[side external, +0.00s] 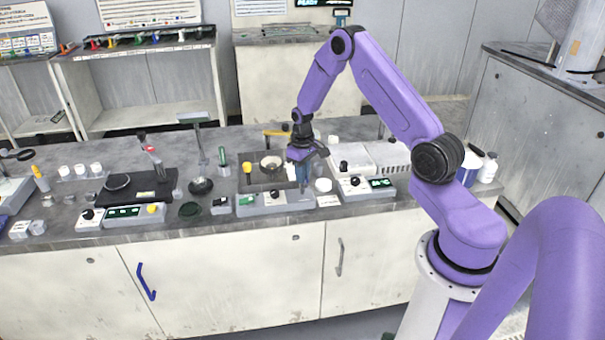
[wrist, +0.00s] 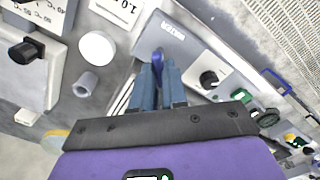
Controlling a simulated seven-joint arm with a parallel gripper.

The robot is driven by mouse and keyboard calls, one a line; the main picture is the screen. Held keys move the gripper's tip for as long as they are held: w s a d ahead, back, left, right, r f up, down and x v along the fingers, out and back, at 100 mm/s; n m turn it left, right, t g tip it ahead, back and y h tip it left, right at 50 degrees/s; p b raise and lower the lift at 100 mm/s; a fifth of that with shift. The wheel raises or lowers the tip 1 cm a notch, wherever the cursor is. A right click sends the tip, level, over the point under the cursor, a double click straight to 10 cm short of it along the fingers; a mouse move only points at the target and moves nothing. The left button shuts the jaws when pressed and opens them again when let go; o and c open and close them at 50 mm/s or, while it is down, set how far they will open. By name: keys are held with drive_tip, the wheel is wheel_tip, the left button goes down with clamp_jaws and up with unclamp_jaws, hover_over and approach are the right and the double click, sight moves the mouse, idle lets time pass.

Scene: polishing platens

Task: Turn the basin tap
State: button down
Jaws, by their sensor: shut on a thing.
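My gripper (side external: 304,180) points down over the right part of the bench station. In the wrist view its blue-grey fingers (wrist: 158,88) are close together on a thin dark blue piece (wrist: 158,60) that shows between their tips. I cannot tell whether this piece is part of the basin tap. A dark recessed basin (side external: 252,188) with a round bowl (side external: 270,163) lies just left of my gripper in the side view. A yellow bar (side external: 276,133) sits behind it, partly hidden by my wrist; whether it is the tap is unclear.
A grey control box (side external: 275,202) stands in front of the basin, and a knobbed unit (side external: 362,187) to the right. A white round lid (wrist: 97,47) and a small grey cup (wrist: 86,84) are near my fingers. A black polishing station (side external: 150,187) stands further left.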

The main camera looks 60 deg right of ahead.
drive_tip(key=n, duration=0.4)
drive_tip(key=shift+n, duration=2.3)
drive_tip(key=c, duration=1.2)
unclamp_jaws()
drive_tip(key=shift+o, duration=0.2)
wheel_tip(320, 180, up, 18)
drive_tip(key=shift+f, duration=0.25)
